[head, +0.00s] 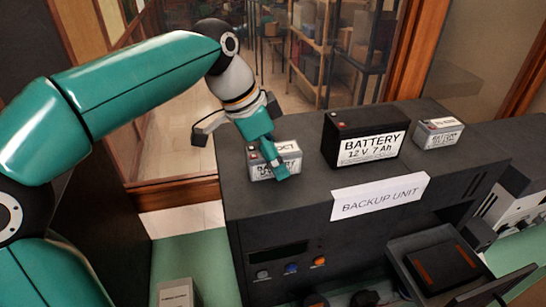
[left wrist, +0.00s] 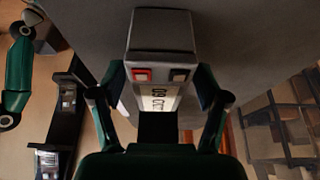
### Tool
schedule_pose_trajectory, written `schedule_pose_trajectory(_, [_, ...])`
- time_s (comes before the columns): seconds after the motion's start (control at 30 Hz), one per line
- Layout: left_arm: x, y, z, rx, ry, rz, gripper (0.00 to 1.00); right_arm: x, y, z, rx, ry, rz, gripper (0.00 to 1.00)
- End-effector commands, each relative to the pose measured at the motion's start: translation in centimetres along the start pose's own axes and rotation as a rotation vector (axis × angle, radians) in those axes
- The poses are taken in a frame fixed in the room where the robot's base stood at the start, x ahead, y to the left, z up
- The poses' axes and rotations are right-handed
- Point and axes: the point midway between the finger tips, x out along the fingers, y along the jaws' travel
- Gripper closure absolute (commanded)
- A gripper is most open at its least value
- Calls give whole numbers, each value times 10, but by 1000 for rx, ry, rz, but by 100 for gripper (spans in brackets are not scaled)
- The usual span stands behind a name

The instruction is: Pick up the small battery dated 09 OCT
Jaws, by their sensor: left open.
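The small grey battery dated 09 OCT (head: 291,152) stands at the left end of the dark backup unit's top. In the left wrist view the battery (left wrist: 160,38) shows its red and black terminals and a pale label reading 09 OCT. My left gripper (head: 270,163) is over this battery in the head view and partly hides it. In the left wrist view the left gripper's fingers (left wrist: 160,105) are apart, one on each side of the battery's label end. Whether they touch it I cannot tell. My right gripper is not in view.
The backup unit (head: 290,215) also bears a large black 12 V 7 Ah battery (head: 345,127) in the middle and another small grey battery (head: 438,132) at the right. An open drawer-like tray (head: 400,245) sticks out at the lower right.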

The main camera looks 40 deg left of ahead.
Motion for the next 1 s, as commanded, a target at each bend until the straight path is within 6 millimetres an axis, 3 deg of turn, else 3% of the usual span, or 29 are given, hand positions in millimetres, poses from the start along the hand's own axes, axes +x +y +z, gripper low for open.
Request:
schedule_pose_trajectory(0.97, [5,0,1,1,0,1,25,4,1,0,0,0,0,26])
schedule_pose_trajectory(1.0, [5,0,1,1,0,1,29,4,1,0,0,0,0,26])
